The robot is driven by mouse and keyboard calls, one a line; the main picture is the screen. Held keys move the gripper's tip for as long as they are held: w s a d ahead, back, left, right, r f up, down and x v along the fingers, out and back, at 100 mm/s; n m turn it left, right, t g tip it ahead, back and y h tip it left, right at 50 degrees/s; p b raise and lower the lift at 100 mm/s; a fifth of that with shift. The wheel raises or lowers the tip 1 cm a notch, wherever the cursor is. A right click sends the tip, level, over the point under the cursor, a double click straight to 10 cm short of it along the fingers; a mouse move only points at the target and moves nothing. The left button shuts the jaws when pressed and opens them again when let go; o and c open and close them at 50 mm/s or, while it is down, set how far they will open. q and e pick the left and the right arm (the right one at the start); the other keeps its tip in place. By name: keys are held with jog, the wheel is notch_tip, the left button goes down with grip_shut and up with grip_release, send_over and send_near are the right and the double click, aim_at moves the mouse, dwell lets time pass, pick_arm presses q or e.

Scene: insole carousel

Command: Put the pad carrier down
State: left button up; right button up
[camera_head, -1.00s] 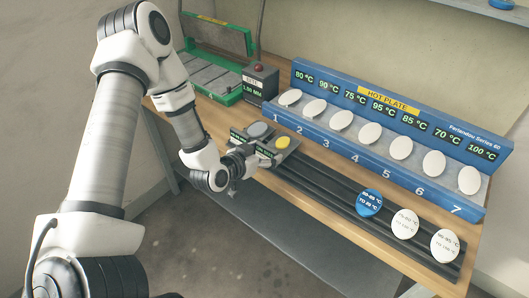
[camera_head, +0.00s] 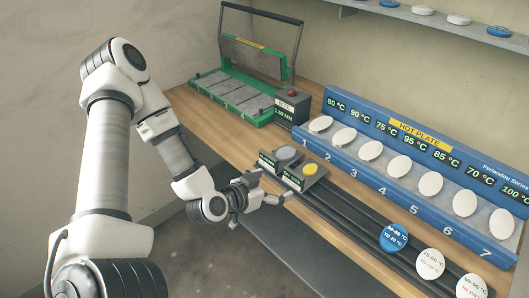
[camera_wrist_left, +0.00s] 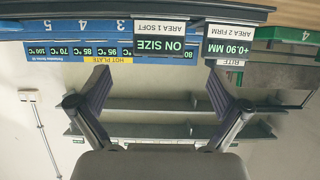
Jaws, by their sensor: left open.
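What looks like the pad carrier is a dark two-part block (camera_head: 278,178) with a grey oval pad (camera_head: 286,153) and a yellow oval pad (camera_head: 310,169) on top. It rests at the left end of dark rails on the bench. Its labelled front faces show upside down in the left wrist view, reading "ON SIZE" (camera_wrist_left: 160,45) and "+0.90 MM" (camera_wrist_left: 230,47). My left gripper (camera_head: 268,188) is open and empty just in front of the block. In the left wrist view, its spread fingers (camera_wrist_left: 157,80) have nothing between them. My right gripper is not in view.
A blue hot plate (camera_head: 400,185) with several white ovals stands behind the rails (camera_head: 345,218). One blue disc (camera_head: 394,238) and two white discs lie at the rails' right. A green press (camera_head: 236,85) and a small red-button box (camera_head: 291,105) stand at the back left.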

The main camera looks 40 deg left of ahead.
pick_arm(q)
jog(key=s+d+f+g+p, duration=0.1)
jog(key=s+d+f+g, duration=0.2)
jog(key=s, duration=0.4)
jog(key=s+d+f+g+p, duration=0.1)
jog(key=s+d+f+g, duration=0.2)
jog(key=s+f+g, duration=0.3)
jog(key=s+d+f+n+g+p, duration=0.1)
jog(key=s+d+f+g, duration=0.2)
jog(key=s+f, duration=0.3)
jog(key=shift+s+d+f+g+y, duration=0.4)
jog(key=shift+s+g, duration=0.4)
jog(key=shift+s, duration=0.3)
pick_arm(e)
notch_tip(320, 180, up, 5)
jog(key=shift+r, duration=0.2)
pick_arm(q)
notch_tip(320, 180, down, 2)
jog(key=shift+w+f+b, duration=0.1)
jog(key=shift+w+b, duration=0.05)
jog(key=shift+b, duration=0.85)
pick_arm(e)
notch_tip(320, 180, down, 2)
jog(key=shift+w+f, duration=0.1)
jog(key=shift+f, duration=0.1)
